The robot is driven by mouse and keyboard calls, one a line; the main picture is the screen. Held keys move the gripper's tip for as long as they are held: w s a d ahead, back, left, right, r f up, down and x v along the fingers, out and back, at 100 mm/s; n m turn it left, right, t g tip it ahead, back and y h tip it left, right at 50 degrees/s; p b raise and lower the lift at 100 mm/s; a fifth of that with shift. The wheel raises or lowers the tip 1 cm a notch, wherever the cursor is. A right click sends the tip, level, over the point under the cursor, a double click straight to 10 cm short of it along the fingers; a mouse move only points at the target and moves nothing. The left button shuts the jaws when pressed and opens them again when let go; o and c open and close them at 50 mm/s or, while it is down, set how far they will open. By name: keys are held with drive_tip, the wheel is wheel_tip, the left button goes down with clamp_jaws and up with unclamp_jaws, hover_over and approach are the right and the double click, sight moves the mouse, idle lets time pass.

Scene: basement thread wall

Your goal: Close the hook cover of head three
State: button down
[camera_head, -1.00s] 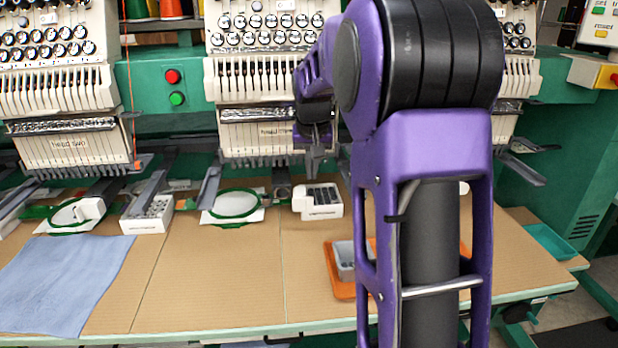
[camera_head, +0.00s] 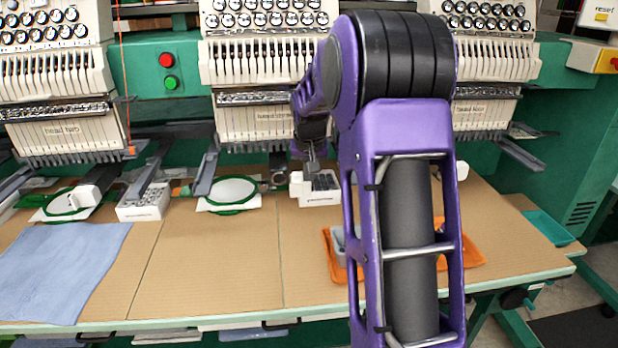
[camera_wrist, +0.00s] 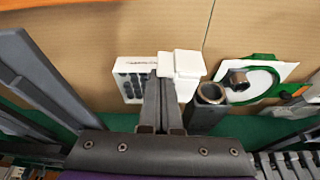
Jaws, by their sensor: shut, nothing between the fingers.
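The middle head, head three (camera_head: 265,118), stands behind my arm. Below it is a dark round hook end (camera_head: 278,180), which shows in the wrist view as a hollow grey cylinder (camera_wrist: 210,94) with its end exposed. A white blocky piece, apparently the hook cover (camera_wrist: 180,64), is beside that end, at my fingertips. It appears swung aside from the cylinder; I cannot tell whether my fingers touch it. My gripper (camera_wrist: 166,80) is shut and empty, pointing down; it also shows in the head view (camera_head: 312,168), by the white bobbin box (camera_head: 322,195).
A green-hooped frame (camera_head: 232,191) lies left of the hook end. The bobbin box has dark slots. An orange tray (camera_head: 330,262) with a grey bin is partly behind my arm. A blue cloth (camera_head: 60,270) lies at left; the tabletop middle is clear.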

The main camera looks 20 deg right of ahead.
sight(294, 189)
drive_tip(key=shift+s+a+m, duration=0.15)
drive_tip(key=shift+a+m, duration=0.15)
drive_tip(key=shift+m, duration=0.3)
drive_tip(key=shift+s+a+m+h, duration=0.15)
drive_tip(key=shift+a+m+h, duration=0.3)
drive_tip(key=shift+m, duration=0.25)
drive_tip(key=a+m+g, duration=0.1)
drive_tip(key=m, duration=0.2)
drive_tip(key=a+m+g+h+p, duration=0.1)
drive_tip(key=a+m, duration=0.1)
drive_tip(key=m, duration=0.1)
drive_tip(key=shift+a+r+p, duration=0.15)
drive_tip(key=shift+a+p, duration=0.05)
drive_tip(key=shift+p, duration=0.1)
drive_tip(key=a+m+p, duration=0.1)
drive_tip(key=m, duration=0.1)
drive_tip(key=w+a+m+g+p, duration=0.1)
drive_tip(key=m, duration=0.1)
drive_tip(key=shift+h, duration=0.25)
drive_tip(key=shift+w+a, duration=0.1)
drive_tip(key=shift+w, duration=0.05)
